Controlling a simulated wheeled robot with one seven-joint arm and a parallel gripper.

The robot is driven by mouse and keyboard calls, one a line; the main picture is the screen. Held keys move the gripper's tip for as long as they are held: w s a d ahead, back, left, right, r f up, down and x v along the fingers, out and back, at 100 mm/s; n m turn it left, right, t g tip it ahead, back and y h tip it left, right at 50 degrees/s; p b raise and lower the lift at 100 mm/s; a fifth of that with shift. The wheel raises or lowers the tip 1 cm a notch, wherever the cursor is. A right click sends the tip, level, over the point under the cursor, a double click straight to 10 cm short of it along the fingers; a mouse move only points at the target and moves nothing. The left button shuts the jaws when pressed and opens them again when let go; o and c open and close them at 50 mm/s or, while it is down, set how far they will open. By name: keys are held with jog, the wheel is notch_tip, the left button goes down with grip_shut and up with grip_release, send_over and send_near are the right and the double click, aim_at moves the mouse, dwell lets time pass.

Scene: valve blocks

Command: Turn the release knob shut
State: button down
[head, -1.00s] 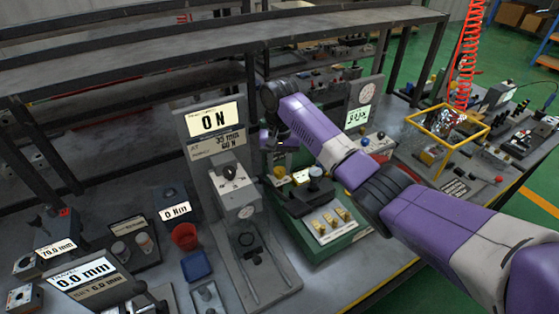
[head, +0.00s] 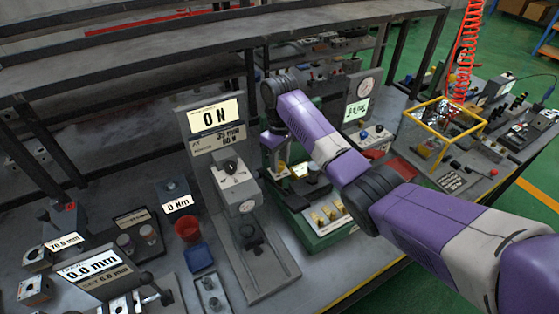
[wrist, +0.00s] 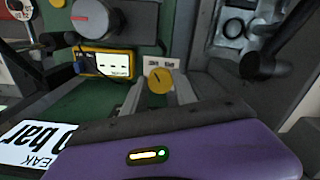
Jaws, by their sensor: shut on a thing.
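The yellow round knob (wrist: 160,80) with a dark pointer line sits in front of a small white label on the green valve block. My gripper (wrist: 157,91) has its two grey fingers on either side of this knob and is shut on it. In the head view the yellow knob (head: 282,168) shows just below my gripper (head: 274,150), which is partly hidden behind my purple arm. The green block (head: 325,238) stands on the bench with several brass fittings on its front plate. The label's words are too small to read surely.
A grey knob with a red mark (wrist: 90,18) and a yellow-framed display (wrist: 110,64) are close beyond my fingers. A dark post (wrist: 270,58) stands to the right. A grey force stand (head: 250,235) is left of the green block. A red cup (head: 187,229) is farther left.

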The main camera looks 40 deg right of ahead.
aim_at(280, 164)
jog(key=shift+n, duration=0.5)
jog(key=c, duration=1)
grip_release()
notch_tip(280, 164, up, 8)
jog(key=shift+f, duration=0.1)
jog(key=shift+s, duration=0.1)
